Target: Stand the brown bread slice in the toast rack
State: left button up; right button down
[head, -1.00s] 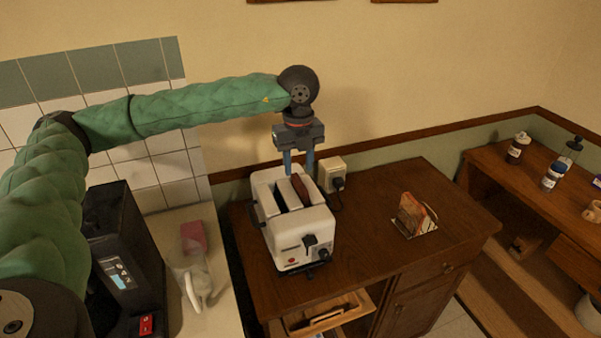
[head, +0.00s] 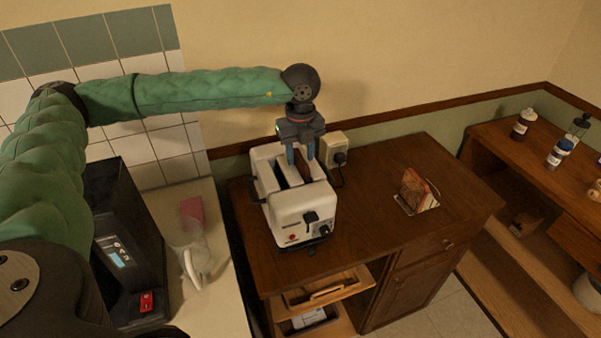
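The brown bread slice (head: 303,168) stands in the right-hand slot of the white toaster (head: 302,212), with its top edge showing. My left gripper (head: 301,159) points straight down over that slot. Its two blue-grey fingers are apart, one on each side of the slice's top; I see no clear contact. The toast rack (head: 405,206) stands on the wooden cabinet to the right of the toaster, with reddish-brown toast (head: 416,187) upright in it. How many slices it holds is hard to tell. My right gripper is not in view.
The wooden cabinet top (head: 365,240) is clear between toaster and rack. A wall socket with a plug (head: 336,150) is behind the toaster. A black coffee machine (head: 122,245) and a clear jug (head: 192,258) stand on the left counter. Jars (head: 558,154) stand on the right shelf.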

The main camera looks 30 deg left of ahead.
pick_arm(q)
jog(key=shift+f, duration=0.1)
grip_shut()
